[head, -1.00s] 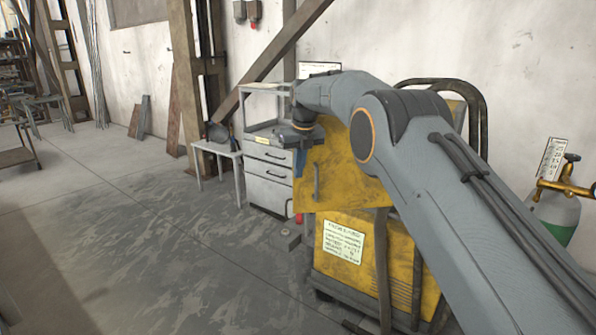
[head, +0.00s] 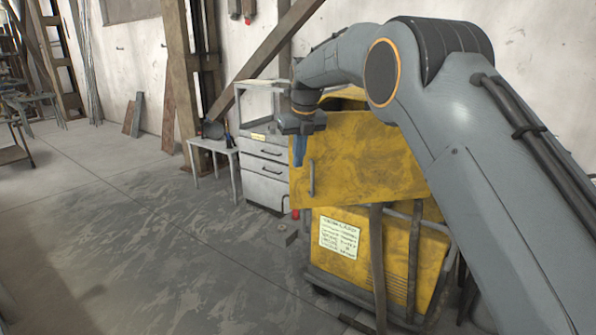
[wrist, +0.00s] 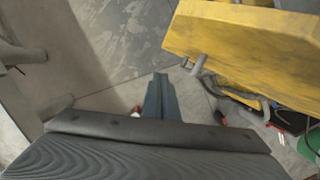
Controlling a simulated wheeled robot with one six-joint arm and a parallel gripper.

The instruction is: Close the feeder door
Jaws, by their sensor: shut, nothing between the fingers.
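The yellow feeder door (head: 370,165) stands swung out from the yellow feeder cabinet (head: 385,255), with a dark gap behind its top edge. Its grey vertical handle (head: 311,178) is near the door's left edge. The door (wrist: 250,40) also fills the upper right of the wrist view, with the handle (wrist: 199,64) below it. My gripper (head: 299,158) points down at the door's left edge, left of the handle. Its blue fingers (wrist: 159,82) are shut and empty in the wrist view, apart from the handle. The door's hinge is hidden.
A grey drawer cabinet (head: 265,175) and a small side table (head: 213,146) stand behind on the left. Grey pipes (head: 380,265) run down the feeder's front. The floor (head: 130,235) to the left is open.

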